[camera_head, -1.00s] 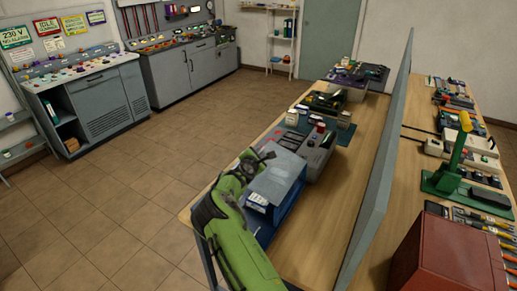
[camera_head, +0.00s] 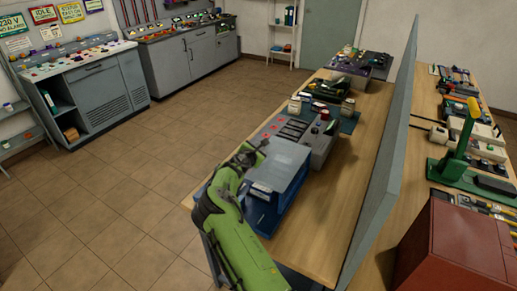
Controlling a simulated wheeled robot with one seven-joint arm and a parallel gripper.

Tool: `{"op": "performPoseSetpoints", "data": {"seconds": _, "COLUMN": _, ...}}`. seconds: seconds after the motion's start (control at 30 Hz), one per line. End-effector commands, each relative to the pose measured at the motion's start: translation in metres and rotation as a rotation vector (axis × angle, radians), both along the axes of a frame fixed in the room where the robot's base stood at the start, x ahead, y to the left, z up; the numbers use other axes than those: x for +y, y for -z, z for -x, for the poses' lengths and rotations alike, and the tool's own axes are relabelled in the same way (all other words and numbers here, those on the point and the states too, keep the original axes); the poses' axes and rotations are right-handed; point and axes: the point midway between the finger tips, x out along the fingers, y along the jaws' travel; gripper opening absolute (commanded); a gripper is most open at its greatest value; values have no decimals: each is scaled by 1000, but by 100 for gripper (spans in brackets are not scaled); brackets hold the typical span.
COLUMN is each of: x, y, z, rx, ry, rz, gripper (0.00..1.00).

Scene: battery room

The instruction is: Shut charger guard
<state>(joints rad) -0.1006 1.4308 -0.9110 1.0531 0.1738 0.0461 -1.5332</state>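A blue box-like unit (camera_head: 289,193) with a grey top panel (camera_head: 282,161) stands near the left front edge of the wooden bench. It may be the charger with its guard, but I cannot tell for sure. The panel looks tilted. My gripper (camera_head: 252,155) is dark and sits at the panel's left edge, at the end of my green arm. I cannot tell whether it touches the panel. Its fingers are too small and dark to show whether they are open. My arm hides the unit's lower left part.
A grey device (camera_head: 290,128) with dark slots and red buttons stands just behind the unit. A tall grey divider (camera_head: 385,165) runs along the bench on the right. A red cabinet (camera_head: 455,250) is at the front right. The tiled floor (camera_head: 130,190) at left is clear.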

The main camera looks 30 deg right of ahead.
Motion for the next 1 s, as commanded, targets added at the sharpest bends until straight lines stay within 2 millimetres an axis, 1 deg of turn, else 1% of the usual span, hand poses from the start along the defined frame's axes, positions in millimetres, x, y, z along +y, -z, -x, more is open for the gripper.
{"op": "performPoseSetpoints", "data": {"seconds": 0.07, "x": 2, "y": 3, "z": 0, "rx": 4, "ry": -3, "rz": -5, "gripper": 0}}
{"op": "performPoseSetpoints", "data": {"seconds": 0.1, "x": 2, "y": 3, "z": 0, "rx": 4, "ry": -3, "rz": -5, "gripper": 21}}
{"op": "performPoseSetpoints", "data": {"seconds": 0.2, "x": 1, "y": 3, "z": 0, "rx": 5, "ry": -2, "rz": -5, "gripper": 36}}
{"op": "performPoseSetpoints", "data": {"seconds": 0.23, "x": 1, "y": 4, "z": 0, "rx": 5, "ry": -2, "rz": -5, "gripper": 38}}
{"op": "performPoseSetpoints", "data": {"seconds": 0.63, "x": -1, "y": 6, "z": 3, "rx": 11, "ry": 7, "rz": -9, "gripper": 38}}
{"op": "performPoseSetpoints", "data": {"seconds": 0.73, "x": 1, "y": 6, "z": 5, "rx": 13, "ry": 7, "rz": -9, "gripper": 38}}
{"op": "performPoseSetpoints", "data": {"seconds": 0.87, "x": 15, "y": 0, "z": 13, "rx": 13, "ry": 5, "rz": -10, "gripper": 38}}
{"op": "performPoseSetpoints", "data": {"seconds": 1.0, "x": 40, "y": -13, "z": 30, "rx": 8, "ry": -1, "rz": -8, "gripper": 38}}
